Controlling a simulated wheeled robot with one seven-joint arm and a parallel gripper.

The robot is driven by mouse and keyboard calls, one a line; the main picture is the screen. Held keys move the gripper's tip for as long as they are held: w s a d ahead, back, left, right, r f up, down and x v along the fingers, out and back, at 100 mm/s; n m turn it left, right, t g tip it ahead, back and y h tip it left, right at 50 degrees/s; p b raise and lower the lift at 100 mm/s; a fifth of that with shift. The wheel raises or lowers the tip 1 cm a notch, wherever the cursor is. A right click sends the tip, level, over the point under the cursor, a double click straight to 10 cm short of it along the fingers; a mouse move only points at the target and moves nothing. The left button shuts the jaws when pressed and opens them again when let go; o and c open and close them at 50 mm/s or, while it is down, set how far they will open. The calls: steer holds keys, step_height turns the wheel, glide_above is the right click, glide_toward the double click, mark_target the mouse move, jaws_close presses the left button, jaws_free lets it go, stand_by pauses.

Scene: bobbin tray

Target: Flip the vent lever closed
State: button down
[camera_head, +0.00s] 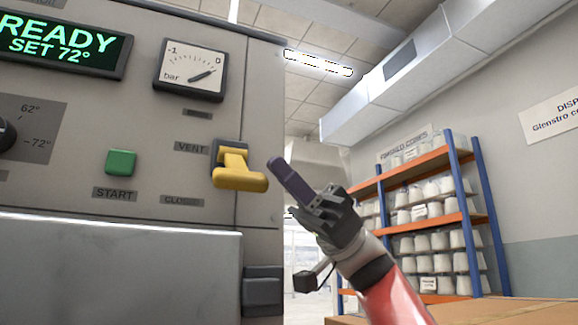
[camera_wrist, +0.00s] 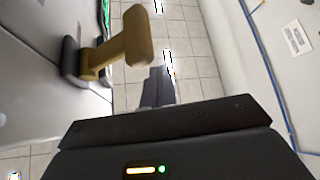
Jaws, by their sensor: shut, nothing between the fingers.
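The yellow vent lever (camera_head: 238,178) sticks out from a dark mount on the grey machine panel, beside the VENT label (camera_head: 191,148) and above the CLOSED label (camera_head: 182,201). Its handle end points outward and a little down. In the wrist view the lever (camera_wrist: 122,47) is at the upper left. My gripper (camera_head: 278,168) is shut and empty, just right of the lever handle, with a small gap showing in the head view. In the wrist view its fingers (camera_wrist: 159,88) lie below and right of the handle. I cannot tell the exact depth between them.
The panel also carries a pressure gauge (camera_head: 190,69), a lit READY display (camera_head: 60,44) and a green START button (camera_head: 121,162). A dark latch (camera_head: 262,291) juts out below the lever. A shelf of white bobbins (camera_head: 432,210) stands far behind.

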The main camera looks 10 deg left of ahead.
steer(key=shift+w+a+f, duration=0.15)
steer(key=shift+w+f, duration=0.15)
steer(key=shift+f, duration=0.2)
steer(key=shift+w+a+f, duration=0.1)
steer(key=shift+f, duration=0.1)
step_height(320, 180, up, 4)
steer(key=s+d+p, duration=0.1)
steer(key=s+d, duration=0.1)
steer(key=w+a+v, duration=0.1)
steer(key=v, duration=0.8)
steer(key=shift+w+d, duration=0.15)
steer(key=shift+w, duration=0.2)
steer(key=shift+s, duration=0.15)
